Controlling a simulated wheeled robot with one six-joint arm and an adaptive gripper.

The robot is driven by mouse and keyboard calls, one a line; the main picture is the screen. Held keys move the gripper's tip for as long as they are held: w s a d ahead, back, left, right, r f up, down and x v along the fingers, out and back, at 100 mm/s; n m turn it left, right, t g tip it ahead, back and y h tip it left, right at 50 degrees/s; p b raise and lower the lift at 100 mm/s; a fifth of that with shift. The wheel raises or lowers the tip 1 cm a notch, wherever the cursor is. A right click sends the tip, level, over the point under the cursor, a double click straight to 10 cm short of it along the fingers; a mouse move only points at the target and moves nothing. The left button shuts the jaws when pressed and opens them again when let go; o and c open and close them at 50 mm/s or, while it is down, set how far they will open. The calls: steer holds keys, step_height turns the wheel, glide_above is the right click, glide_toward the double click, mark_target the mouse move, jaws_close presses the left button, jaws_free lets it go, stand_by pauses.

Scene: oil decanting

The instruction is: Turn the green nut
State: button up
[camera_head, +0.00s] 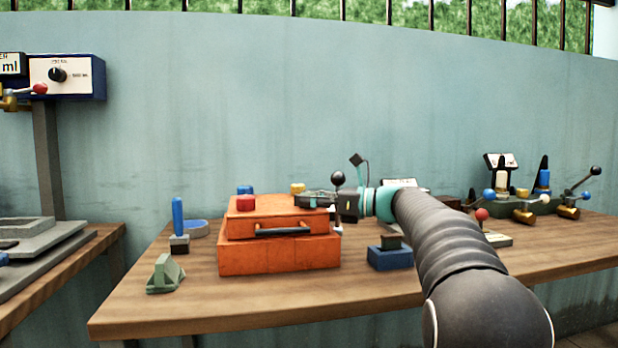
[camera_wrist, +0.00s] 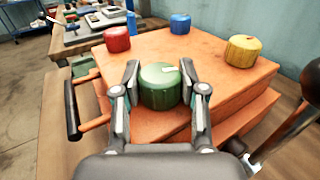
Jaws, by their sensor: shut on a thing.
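The green nut (camera_wrist: 160,86) is a round knob with a white mark on top, on the lid of the orange box (camera_wrist: 125,64). My gripper (camera_wrist: 160,88) has one finger on each side of the nut and is shut on it. In the head view my gripper (camera_head: 312,200) reaches over the right part of the orange box (camera_head: 275,255). The green nut is hidden there behind my gripper.
Red (camera_wrist: 117,39), blue (camera_wrist: 180,24) and yellow (camera_wrist: 242,51) nuts stand on the same lid, apart from my fingers. A black ball-topped lever (camera_head: 338,180) rises close to my gripper. A blue block (camera_head: 390,257) sits right of the box. The table's (camera_head: 200,312) front left is mostly clear.

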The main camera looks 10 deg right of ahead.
steer(key=n+g+y+p, duration=0.1)
steer(key=n+g, duration=0.1)
steer(key=g, duration=0.2)
steer(key=shift+w+n+y, duration=0.1)
steer(key=shift+n+y, duration=0.3)
steer(key=shift+n+g, duration=0.5)
steer(key=shift+g, duration=0.2)
steer(key=shift+g+y, duration=0.3)
steer(key=o, duration=1.2)
steer(key=shift+c, duration=0.2)
steer(key=s+d, duration=0.2)
steer(key=d, duration=0.9)
steer(key=shift+s+d, duration=0.15)
steer(key=shift+d, duration=0.25)
